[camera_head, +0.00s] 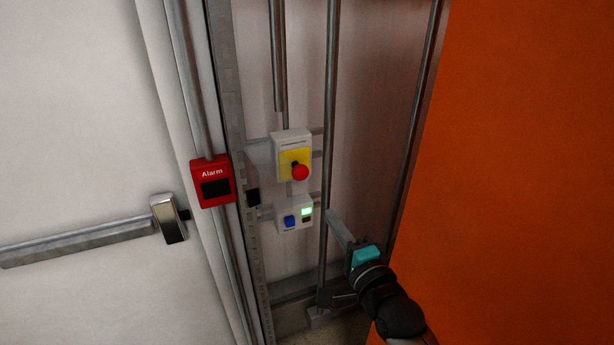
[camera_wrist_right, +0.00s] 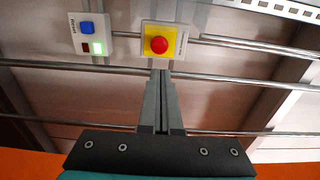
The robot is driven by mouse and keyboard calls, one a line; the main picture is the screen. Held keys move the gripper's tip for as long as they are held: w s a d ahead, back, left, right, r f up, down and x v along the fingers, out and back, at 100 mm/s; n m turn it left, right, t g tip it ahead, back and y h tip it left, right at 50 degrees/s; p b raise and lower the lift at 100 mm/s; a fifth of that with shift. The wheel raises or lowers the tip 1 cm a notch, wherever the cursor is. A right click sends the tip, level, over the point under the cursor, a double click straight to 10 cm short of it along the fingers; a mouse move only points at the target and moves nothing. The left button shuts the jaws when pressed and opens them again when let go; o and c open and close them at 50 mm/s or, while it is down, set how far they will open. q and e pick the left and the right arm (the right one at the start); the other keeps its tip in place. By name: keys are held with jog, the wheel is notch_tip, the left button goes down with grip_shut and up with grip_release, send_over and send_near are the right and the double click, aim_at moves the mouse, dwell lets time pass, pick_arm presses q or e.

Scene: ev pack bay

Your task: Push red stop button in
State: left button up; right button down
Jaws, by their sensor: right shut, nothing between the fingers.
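The red stop button (camera_head: 299,172) is a round mushroom head on a yellow plate of a pale box (camera_head: 291,141), fixed to the wall frame. In the right wrist view the button (camera_wrist_right: 159,45) faces the camera, just beyond the fingertips. My right gripper (camera_head: 333,214) is shut and empty, below and to the right of the button in the head view. Its closed fingers also show in the right wrist view (camera_wrist_right: 160,75), pointing toward the button's box. They look apart from the button. My left gripper is not in view.
Below the stop box is a pale box (camera_head: 295,227) with a blue button and a lit green indicator. A red alarm box (camera_head: 213,181) hangs to the left. Vertical metal pipes (camera_head: 330,130) stand near my gripper. An orange panel (camera_head: 520,170) fills the right.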

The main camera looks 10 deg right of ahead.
aim_at(302, 174)
dwell(0.3)
jog(key=w+a, duration=0.1)
jog(key=w, duration=0.8)
jog(key=w+a, duration=0.1)
jog(key=w, duration=0.3)
jog(key=shift+w+a, duration=0.3)
jog(key=shift+w, duration=0.1)
jog(key=shift+w+a+b, duration=0.15)
jog(key=shift+w+b, duration=0.45)
jog(key=shift+w, duration=0.4)
jog(key=shift+r, duration=0.1)
